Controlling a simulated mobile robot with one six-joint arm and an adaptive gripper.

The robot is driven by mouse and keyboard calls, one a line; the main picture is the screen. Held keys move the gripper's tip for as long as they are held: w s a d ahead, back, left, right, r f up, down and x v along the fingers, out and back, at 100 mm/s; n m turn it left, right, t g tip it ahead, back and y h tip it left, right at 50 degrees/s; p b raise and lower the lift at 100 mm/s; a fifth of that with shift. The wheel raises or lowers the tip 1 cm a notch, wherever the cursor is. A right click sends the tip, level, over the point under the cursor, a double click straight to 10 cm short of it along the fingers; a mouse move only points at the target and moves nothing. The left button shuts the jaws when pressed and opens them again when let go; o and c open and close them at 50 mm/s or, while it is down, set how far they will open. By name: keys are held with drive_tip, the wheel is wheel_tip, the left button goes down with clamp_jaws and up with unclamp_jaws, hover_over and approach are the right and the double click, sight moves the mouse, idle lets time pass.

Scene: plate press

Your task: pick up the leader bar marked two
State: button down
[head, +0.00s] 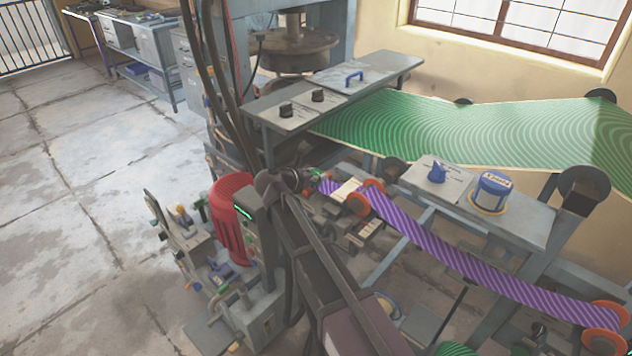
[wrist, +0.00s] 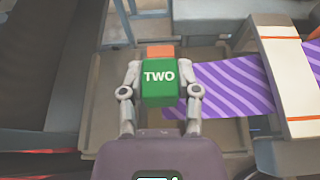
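The leader bar marked two is a green block with white lettering "TWO" and an orange end (wrist: 159,88). It sits between the two fingers of my gripper (wrist: 159,75) in the wrist view, with a fingertip against each side. The gripper looks shut on it. The purple striped web (wrist: 222,88) runs from behind the block to the right. In the head view my gripper (head: 312,178) is at the left end of the purple web (head: 440,246), and the bar is mostly hidden there, with only a little green showing.
A cream plate (wrist: 292,75) with orange edges crosses the web to the right. Orange-rimmed rollers (head: 358,203) stand close to my gripper. A grey bench (head: 470,200) bears a blue labelled cup (head: 494,192). A green patterned web (head: 450,130) lies behind.

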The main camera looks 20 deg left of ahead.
sight(316, 173)
drive_tip(key=shift+r, duration=0.15)
idle(0.3)
wheel_tip(316, 173, up, 18)
drive_tip(key=p, duration=1.8)
drive_tip(key=shift+s+f, duration=0.1)
drive_tip(key=shift+f, duration=0.1)
idle(0.8)
